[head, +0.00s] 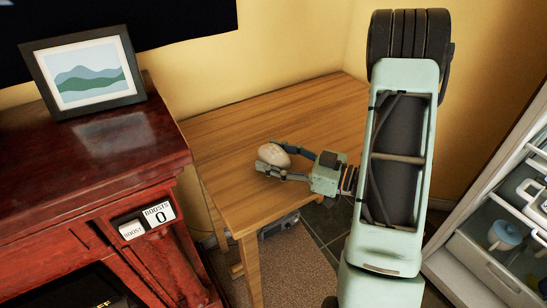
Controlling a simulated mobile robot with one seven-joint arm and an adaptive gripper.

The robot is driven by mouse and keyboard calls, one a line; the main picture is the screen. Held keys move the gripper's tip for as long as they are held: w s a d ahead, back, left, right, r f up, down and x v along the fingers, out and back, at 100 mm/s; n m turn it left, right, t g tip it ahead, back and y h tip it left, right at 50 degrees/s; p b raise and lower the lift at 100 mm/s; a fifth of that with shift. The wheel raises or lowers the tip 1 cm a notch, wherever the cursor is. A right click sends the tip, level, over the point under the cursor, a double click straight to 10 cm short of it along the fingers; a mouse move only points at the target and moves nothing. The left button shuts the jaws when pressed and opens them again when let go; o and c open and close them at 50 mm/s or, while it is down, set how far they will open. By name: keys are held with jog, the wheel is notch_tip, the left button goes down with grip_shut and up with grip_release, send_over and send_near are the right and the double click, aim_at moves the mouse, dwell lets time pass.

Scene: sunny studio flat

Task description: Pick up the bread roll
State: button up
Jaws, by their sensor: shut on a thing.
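The bread roll (273,155) is a pale, rounded lump in the head view, over the wooden table (225,128). My gripper (277,160) reaches in from the right and is shut on the roll, with one finger along its far side and one along its near side. The roll sits at the fingertips. I cannot tell whether it still touches the tabletop or is just above it. My arm rises at the right of the view and hides part of the table's right side.
A red wooden cabinet (100,150) with a framed picture (88,72) stands at the left. An open white shelf unit (480,262) with cups stands at the right. The table's back and left parts are bare. A grey device (280,226) lies under the table.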

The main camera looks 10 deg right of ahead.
jog(key=shift+d+r, duration=0.1)
jog(key=shift+r, duration=0.05)
jog(key=v, duration=1)
jog(key=f+v, duration=0.1)
jog(key=v, duration=0.9)
jog(key=p+v, duration=0.1)
jog(key=v, duration=1)
jog(key=shift+f, duration=0.2)
jog(key=shift+c, duration=0.2)
jog(key=shift+s+d, duration=0.3)
jog(key=shift+s, duration=0.15)
